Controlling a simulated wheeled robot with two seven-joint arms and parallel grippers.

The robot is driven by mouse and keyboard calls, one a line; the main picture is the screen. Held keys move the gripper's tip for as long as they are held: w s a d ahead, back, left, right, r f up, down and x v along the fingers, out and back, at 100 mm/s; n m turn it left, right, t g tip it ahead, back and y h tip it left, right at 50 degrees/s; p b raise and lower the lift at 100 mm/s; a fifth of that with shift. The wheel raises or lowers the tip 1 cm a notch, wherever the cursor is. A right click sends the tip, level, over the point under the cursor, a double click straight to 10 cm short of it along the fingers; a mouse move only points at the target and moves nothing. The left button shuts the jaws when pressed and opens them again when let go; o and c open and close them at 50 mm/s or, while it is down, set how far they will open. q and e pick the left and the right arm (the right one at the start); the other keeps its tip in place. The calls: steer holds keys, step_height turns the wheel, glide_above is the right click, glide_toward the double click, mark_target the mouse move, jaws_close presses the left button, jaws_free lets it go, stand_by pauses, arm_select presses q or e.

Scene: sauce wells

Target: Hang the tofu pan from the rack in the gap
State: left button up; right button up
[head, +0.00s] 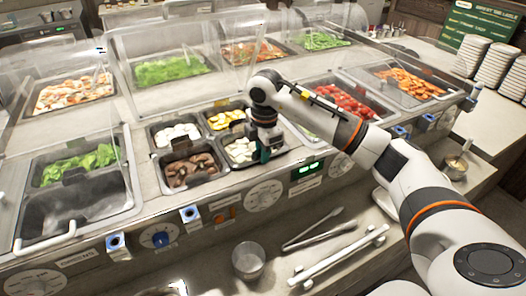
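Several small dark pans sit together in one well at the middle of the counter. The front right one holds pale white pieces and looks like the tofu pan (239,151). The back left pan (177,133) also holds white pieces, so I cannot be sure which is tofu. My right gripper (263,154) points down at the right edge of the front right pan. Its arm hides part of that well, and I cannot tell whether the fingers are open or closed on the rim. My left gripper is out of view. I cannot make out the rack for certain.
A pan of brown pieces (190,170) and one of yellow pieces (226,119) are neighbours. An empty dark well (72,220) lies at left. Clear guards (62,95) stand over the food. Tongs (313,230), a metal cup (248,260) and a white bar (338,256) are in front.

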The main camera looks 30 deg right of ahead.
steer(key=shift+o, duration=0.4)
steer(key=shift+s+a+f, duration=0.15)
steer(key=shift+s+f, duration=0.1)
steer(key=shift+f, duration=0.6)
steer(key=shift+r, duration=0.45)
step_height(320, 180, up, 13)
steer(key=b, duration=0.1)
steer(key=shift+d, duration=0.2)
steer(key=shift+f, duration=0.1)
steer(key=shift+s+f, duration=0.1)
steer(key=shift+s, duration=0.05)
